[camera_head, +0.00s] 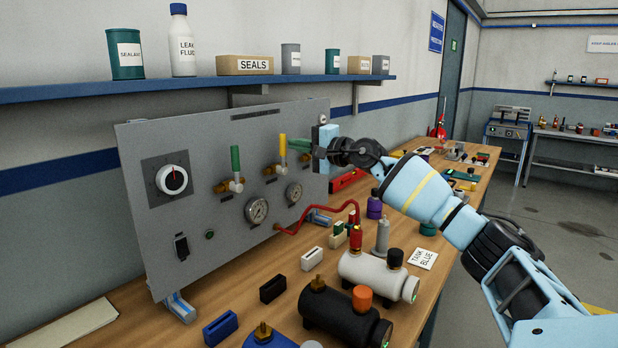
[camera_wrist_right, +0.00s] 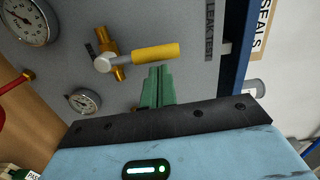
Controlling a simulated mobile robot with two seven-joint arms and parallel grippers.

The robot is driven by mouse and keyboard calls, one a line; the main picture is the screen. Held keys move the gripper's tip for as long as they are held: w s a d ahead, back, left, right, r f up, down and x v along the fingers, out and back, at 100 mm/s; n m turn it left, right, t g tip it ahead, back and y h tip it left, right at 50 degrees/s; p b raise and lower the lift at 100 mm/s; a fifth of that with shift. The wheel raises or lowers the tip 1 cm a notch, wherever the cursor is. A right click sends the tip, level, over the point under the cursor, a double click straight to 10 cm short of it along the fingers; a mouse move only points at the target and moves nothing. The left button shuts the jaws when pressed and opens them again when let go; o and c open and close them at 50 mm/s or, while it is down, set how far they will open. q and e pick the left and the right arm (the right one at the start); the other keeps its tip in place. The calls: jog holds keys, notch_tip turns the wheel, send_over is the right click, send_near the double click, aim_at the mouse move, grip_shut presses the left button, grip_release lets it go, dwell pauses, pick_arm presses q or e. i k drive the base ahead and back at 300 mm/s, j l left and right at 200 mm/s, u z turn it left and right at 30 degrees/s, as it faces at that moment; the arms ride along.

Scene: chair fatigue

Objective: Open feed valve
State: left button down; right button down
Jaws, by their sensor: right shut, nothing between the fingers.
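A grey test panel (camera_head: 220,250) stands on the bench. It carries a valve with an upright green handle (camera_head: 236,160) and a valve with an upright yellow handle (camera_head: 283,148). I cannot read which one is the feed valve. My right gripper (camera_head: 297,143) is shut and empty, its green fingers just right of the yellow-handled valve. In the right wrist view the fingers (camera_wrist_right: 157,86) lie close beside the yellow handle (camera_wrist_right: 155,53); I cannot tell whether they touch it. My left gripper is not in view.
The panel also has a dial knob (camera_head: 172,180), gauges (camera_head: 257,210) and a switch (camera_head: 181,246). A blue shelf (camera_head: 200,88) with cans and boxes runs above it. A red hose (camera_head: 315,208) leads to a white tank (camera_head: 378,275); a black tank (camera_head: 340,318) is in front.

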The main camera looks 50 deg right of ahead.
aim_at(236, 167)
jog(key=k+l, duration=0.1)
jog(key=k, duration=0.5)
jog(key=k+l, duration=0.15)
jog(key=k, duration=0.45)
